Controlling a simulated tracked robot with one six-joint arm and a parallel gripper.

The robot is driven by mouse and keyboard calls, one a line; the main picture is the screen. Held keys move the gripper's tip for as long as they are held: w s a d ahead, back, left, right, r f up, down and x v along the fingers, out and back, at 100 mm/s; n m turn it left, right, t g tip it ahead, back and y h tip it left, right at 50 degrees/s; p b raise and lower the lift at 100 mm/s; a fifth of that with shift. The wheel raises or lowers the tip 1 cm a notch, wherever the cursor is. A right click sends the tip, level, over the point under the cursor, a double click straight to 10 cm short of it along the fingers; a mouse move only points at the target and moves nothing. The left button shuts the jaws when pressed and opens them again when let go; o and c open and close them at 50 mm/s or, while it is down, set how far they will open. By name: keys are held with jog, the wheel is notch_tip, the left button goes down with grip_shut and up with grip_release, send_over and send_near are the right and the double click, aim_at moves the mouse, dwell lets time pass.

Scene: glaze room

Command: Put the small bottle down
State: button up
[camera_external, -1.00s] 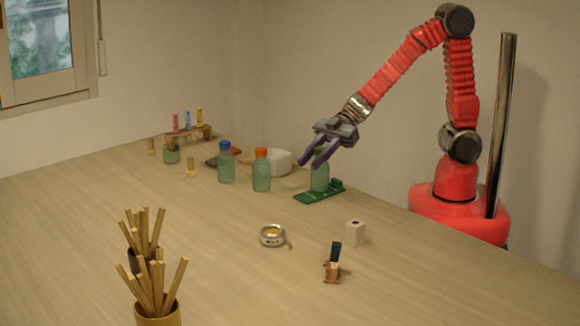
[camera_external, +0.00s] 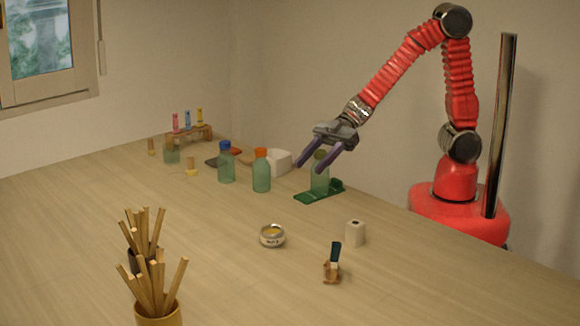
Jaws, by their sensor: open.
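A small pale green bottle (camera_external: 320,182) with an olive cap stands upright on a dark green board (camera_external: 306,197) near the back right edge of the table. My gripper (camera_external: 310,167) is at the bottle's upper part, its purple fingers spread apart and pointing down and left. One finger overlaps the bottle in the picture, and I cannot tell whether it touches the glass. The gripper holds nothing.
An orange-capped bottle (camera_external: 262,175) and a blue-capped bottle (camera_external: 226,166) stand left of the board. A white bowl (camera_external: 280,160) is behind. Mid-table left is clear.

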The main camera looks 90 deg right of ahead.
jog(key=shift+r, duration=0.15)
jog(key=shift+s+d+r, duration=0.25)
jog(key=shift+s+d, duration=0.05)
jog(key=shift+d, duration=0.15)
jog(key=v, duration=1)
jog(key=shift+s+d, duration=0.25)
jog(key=shift+d, duration=0.1)
